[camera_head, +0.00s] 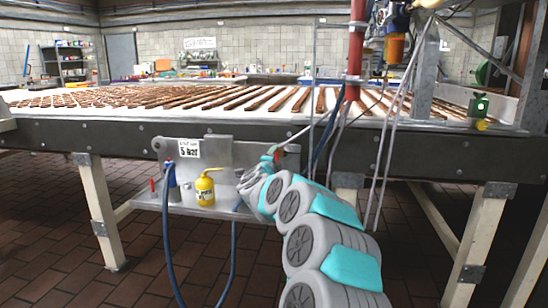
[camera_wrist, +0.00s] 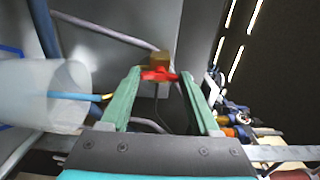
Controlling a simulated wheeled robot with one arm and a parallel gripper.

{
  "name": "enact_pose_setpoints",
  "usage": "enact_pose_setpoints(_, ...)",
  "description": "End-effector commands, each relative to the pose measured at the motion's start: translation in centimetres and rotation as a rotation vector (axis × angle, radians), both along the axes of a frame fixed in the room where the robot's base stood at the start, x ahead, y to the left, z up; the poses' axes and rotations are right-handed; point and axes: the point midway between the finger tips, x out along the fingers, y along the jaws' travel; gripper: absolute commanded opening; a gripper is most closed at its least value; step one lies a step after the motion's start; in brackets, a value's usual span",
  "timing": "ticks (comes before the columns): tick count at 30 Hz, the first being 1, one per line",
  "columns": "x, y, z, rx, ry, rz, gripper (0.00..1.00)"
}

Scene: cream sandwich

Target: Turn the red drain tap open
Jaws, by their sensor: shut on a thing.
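The red drain tap (camera_wrist: 158,75) shows in the wrist view as a small red handle in front of a brass body (camera_wrist: 159,59). My gripper (camera_wrist: 159,77) has its two green fingers on either side of the red handle and is shut on it. In the head view my gripper (camera_head: 274,154) reaches up to the right end of the grey panel under the table. There the tap is mostly hidden by my fingers and wrist. How far the handle is turned I cannot tell.
The long table (camera_head: 90,132) is above my arm, with a table leg (camera_head: 98,215) at the left. Cables hang to the right of my gripper.

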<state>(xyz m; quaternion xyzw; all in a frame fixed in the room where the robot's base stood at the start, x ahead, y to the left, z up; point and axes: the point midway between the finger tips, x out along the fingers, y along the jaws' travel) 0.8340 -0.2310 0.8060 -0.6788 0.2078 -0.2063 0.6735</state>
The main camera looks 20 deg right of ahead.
Motion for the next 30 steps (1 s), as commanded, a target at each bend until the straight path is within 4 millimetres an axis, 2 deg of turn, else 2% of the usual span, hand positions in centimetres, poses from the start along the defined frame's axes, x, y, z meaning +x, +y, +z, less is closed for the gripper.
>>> enact_pose_setpoints(12,0.04,0.12,-0.11,-0.007,0.006,0.002,0.07)
enact_pose_setpoints(13,0.04,0.11,-0.11,-0.007,0.006,0.002,0.64)
enact_pose_setpoints(21,0.02,0.06,-0.05,-0.006,0.005,0.001,0.93)
enact_pose_setpoints(30,-0.07,0.09,-0.03,-0.005,0.005,0.001,0.93)
